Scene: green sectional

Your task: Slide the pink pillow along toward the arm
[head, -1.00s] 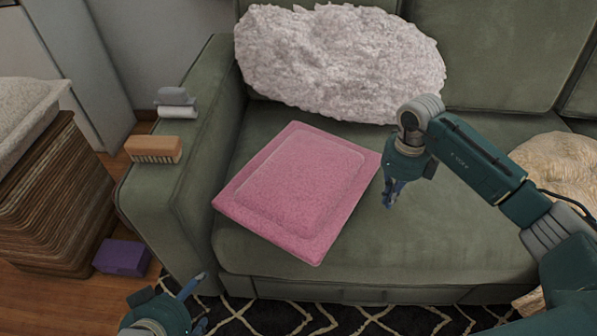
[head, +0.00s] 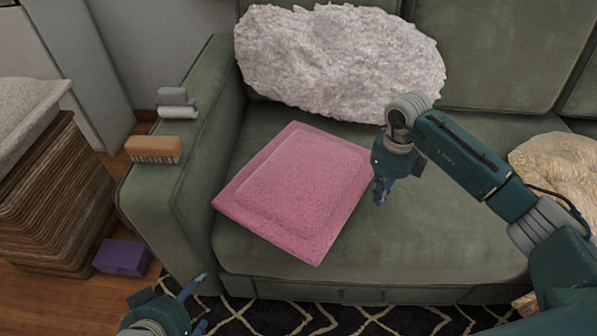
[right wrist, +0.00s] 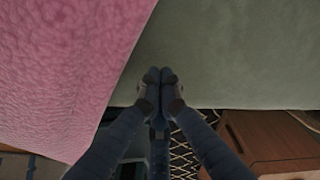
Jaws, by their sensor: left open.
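The pink pillow (head: 292,190) lies flat on the green sofa seat, close to the sofa's left arm (head: 180,165). My right gripper (head: 381,192) points down at the pillow's right side; in the head view it overlaps the right edge. In the right wrist view the gripper's fingertips (right wrist: 159,76) are together with nothing between them, and the pillow (right wrist: 65,70) is just to their left, with a narrow strip of seat between. My left gripper (head: 199,303) is open and empty, low at the front of the sofa's left arm.
A fluffy white cushion (head: 340,60) leans on the backrest. A brush (head: 153,149) and grey and white items (head: 177,103) sit on the sofa arm. A purple box (head: 122,257) is on the floor. A cream cushion (head: 558,165) lies at right.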

